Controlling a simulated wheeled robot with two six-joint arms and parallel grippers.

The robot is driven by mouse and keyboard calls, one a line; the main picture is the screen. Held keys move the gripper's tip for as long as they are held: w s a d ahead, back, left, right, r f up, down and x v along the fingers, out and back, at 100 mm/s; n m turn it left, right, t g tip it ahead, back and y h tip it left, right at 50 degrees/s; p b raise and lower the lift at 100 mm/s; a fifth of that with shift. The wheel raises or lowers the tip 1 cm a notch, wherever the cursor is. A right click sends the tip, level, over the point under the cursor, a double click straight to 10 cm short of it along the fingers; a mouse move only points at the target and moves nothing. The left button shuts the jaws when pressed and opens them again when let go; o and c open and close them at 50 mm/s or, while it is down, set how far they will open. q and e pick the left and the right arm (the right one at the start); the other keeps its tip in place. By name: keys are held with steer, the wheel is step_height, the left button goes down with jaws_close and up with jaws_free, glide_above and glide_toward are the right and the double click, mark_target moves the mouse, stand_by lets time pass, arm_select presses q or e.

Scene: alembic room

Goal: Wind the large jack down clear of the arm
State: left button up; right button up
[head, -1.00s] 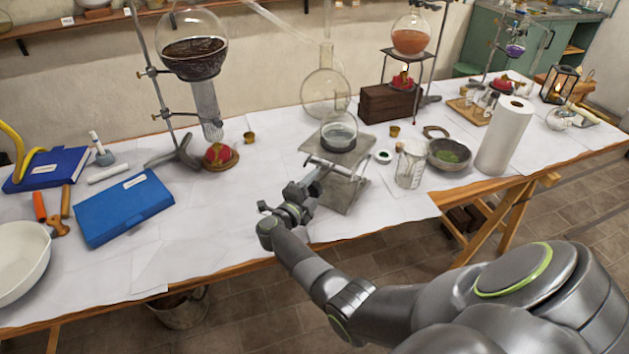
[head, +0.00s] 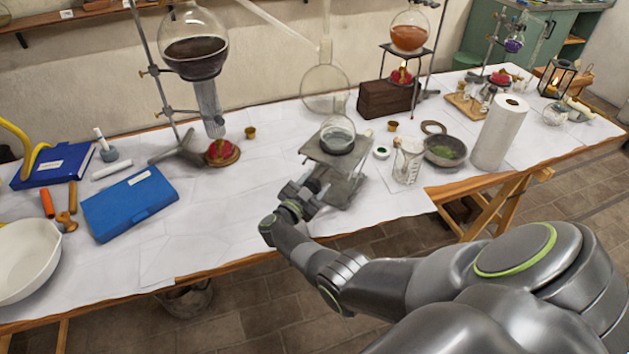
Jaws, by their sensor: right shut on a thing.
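The large jack (head: 345,188), a grey metal lab jack, stands on the white-covered table near its front edge. A long glass arm (head: 264,20) slopes down from the upper left toward this glassware. My right gripper (head: 318,183) is at the jack's front left side, shut on its knob, which the fingers mostly hide. My left gripper is not in view.
A glass beaker (head: 408,162), a green-filled bowl (head: 445,151) and a paper roll (head: 499,133) stand right of the jack. A dark flask on a stand (head: 196,50) and a blue case (head: 130,203) are to the left. The table front between case and jack is clear.

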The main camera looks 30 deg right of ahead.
steer(key=shift+n, duration=0.7)
steer(key=shift+s+f, duration=0.1)
steer(key=o, duration=1)
steer(key=shift+a+p, duration=0.25)
steer(key=shift+p, duration=0.1)
steer(key=p+v, duration=0.2)
steer(key=v, duration=1.5)
